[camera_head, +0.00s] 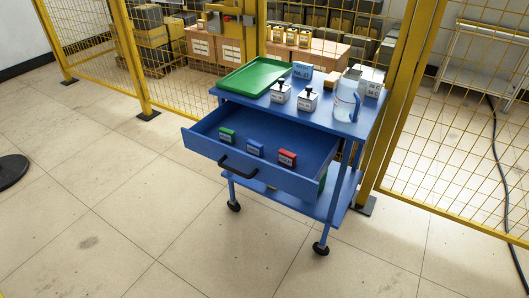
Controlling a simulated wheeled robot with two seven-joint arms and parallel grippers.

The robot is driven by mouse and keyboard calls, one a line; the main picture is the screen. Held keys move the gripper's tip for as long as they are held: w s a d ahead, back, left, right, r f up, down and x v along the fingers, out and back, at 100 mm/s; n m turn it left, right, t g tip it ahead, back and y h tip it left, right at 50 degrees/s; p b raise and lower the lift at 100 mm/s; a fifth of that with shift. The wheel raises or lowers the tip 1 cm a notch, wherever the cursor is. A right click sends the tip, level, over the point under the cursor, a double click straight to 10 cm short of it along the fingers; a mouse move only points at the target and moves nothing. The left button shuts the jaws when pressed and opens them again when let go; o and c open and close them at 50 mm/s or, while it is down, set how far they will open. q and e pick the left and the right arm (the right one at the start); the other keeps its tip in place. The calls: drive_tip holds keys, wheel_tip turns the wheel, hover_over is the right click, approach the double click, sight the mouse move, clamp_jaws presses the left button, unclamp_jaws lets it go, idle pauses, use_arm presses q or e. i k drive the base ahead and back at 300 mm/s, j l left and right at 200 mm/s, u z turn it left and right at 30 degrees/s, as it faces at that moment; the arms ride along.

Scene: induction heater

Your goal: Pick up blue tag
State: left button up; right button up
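The blue tag (255,149) is in the pulled-out drawer (212,139) of a blue cart, near the drawer's front wall. It is the middle one of three tags, with a green tag (227,136) to its left and a red tag (287,158) to its right. Each tag has a light label on its front face. Neither of my grippers shows in the head view.
The cart top (337,122) holds a green tray (254,77), small white weights (307,99), a clear jug (346,101) and boxes. The drawer has a black handle (238,167). Yellow mesh fencing (430,180) stands behind and right. The floor in front is clear.

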sight(253, 148)
drive_tip(key=i+l+u, duration=0.15)
drive_tip(key=i+l, duration=0.25)
drive_tip(key=i, duration=0.3)
drive_tip(key=i+l+u, duration=0.1)
drive_tip(key=i+l, duration=0.4)
drive_tip(key=i, duration=0.15)
